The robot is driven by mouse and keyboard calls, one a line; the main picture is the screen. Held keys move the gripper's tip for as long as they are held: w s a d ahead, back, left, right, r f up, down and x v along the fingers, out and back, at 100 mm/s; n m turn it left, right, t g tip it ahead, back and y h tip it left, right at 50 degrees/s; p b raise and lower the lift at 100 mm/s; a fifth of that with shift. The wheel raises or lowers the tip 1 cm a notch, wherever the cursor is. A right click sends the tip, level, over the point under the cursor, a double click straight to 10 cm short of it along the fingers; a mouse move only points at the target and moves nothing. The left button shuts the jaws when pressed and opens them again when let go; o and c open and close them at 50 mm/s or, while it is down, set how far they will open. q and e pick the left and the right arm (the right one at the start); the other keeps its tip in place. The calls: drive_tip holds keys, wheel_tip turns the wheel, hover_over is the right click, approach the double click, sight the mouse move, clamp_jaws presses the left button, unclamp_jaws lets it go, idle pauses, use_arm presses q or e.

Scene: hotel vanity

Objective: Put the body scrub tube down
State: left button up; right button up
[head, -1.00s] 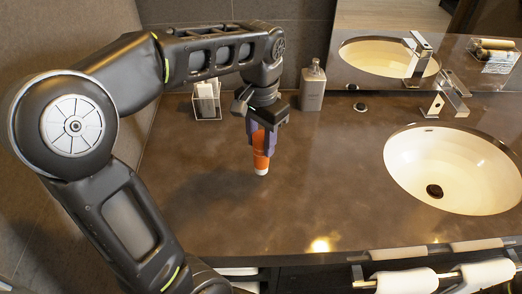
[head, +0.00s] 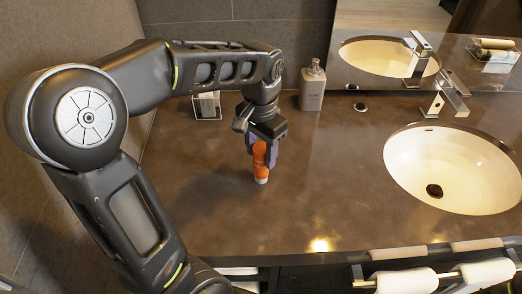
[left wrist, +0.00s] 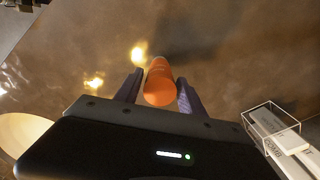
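The body scrub tube (head: 260,160) is orange with a white cap at its lower end. It stands cap down, roughly upright, with the cap at the brown counter (head: 320,190), left of the sink. My left gripper (head: 261,158) is around its upper part, pointing down. In the left wrist view the orange tube (left wrist: 159,83) lies between the two purple fingers (left wrist: 160,84), with a visible gap on the left side, so the fingers look open. My right gripper is in neither view.
A grey soap dispenser (head: 312,86) and a clear holder (head: 207,105) stand at the back. The white sink (head: 455,165) and its faucet (head: 446,95) are on the right. The counter around the tube is clear.

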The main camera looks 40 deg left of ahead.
use_arm(q)
drive_tip(key=shift+o, duration=1.1)
drive_tip(key=shift+r, duration=0.1)
wheel_tip(320, 180, up, 8)
drive_tip(key=shift+f, duration=0.25)
wheel_tip(320, 180, up, 5)
drive_tip(key=p, duration=0.3)
drive_tip(key=shift+f, duration=0.2)
drive_tip(key=shift+o, duration=0.4)
drive_tip(key=shift+f, duration=0.1)
